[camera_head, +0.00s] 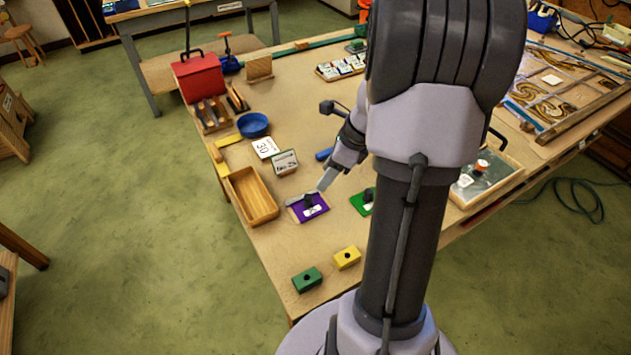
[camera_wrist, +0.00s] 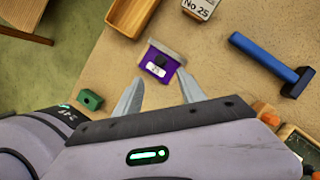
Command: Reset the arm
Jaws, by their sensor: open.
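My gripper (camera_wrist: 158,95) is open, with both fingers apart and nothing between them in the wrist view. In the head view my gripper (camera_head: 312,190) hangs above the table beside a purple block (camera_head: 310,212) with a dark knob and a white label. The purple block also shows in the wrist view (camera_wrist: 146,78), just beyond the fingertips. I cannot tell exactly how high the fingers are above it. My arm hides part of the table's middle and right side.
On the table (camera_head: 262,245) stand a wooden tray (camera_head: 236,200), a green block (camera_head: 307,281), a yellow block (camera_head: 347,258), a blue bowl (camera_head: 253,125) and a red box (camera_head: 199,76). A blue hammer-shaped tool (camera_wrist: 262,57) lies to the right. A leaded panel (camera_head: 560,85) lies at the right.

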